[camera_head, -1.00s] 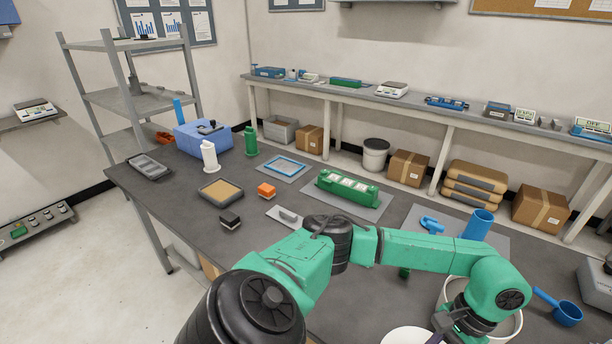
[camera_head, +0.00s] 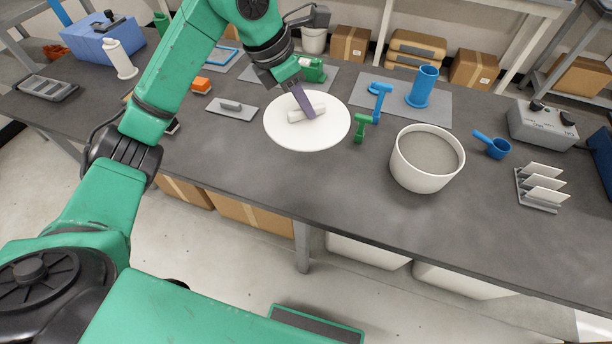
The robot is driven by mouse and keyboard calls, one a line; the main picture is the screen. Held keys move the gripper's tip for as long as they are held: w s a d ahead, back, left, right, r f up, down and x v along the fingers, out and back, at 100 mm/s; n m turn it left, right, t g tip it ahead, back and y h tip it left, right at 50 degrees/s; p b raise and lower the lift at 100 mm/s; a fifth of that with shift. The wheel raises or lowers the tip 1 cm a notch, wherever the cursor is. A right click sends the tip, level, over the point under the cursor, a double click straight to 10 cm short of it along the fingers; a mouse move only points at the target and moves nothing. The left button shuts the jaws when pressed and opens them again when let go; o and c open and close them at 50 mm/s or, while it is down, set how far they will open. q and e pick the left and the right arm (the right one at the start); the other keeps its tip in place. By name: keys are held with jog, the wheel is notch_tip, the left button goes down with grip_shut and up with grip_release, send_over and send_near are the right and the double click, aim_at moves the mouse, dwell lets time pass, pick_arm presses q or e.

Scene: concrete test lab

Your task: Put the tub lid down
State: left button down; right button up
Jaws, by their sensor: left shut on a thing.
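The tub lid (camera_head: 282,133) is a white round disc with a bar handle on top. My left gripper (camera_head: 304,106) is shut on that handle from above, and its purple finger hides part of it. The lid is level, at or just above the dark bench top; I cannot tell whether it touches. The white tub (camera_head: 420,179) stands open to the right of the lid, with grey content inside. The lid is clear of the tub. My right gripper is not in view.
A green and blue bracket (camera_head: 361,128) stands between lid and tub. A grey float (camera_head: 232,108) lies just left of the lid. A blue cylinder (camera_head: 423,86) is behind on a grey mat. A blue scoop (camera_head: 497,148) lies right of the tub. Bench in front is bare.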

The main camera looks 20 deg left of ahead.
pick_arm(q)
notch_tip(320, 180, down, 20)
jog(key=p, duration=0.3)
jog(key=shift+a+r+p, duration=0.1)
jog(key=shift+p, duration=0.2)
jog(key=c, duration=0.8)
grip_release()
jog(key=shift+c, duration=0.2)
jog(key=shift+a+r, duration=0.15)
jog(key=shift+r, duration=0.1)
jog(key=b+v, duration=0.2)
jog(key=v, duration=0.9)
jog(key=shift+r, duration=0.25)
jog(key=shift+s, duration=0.1)
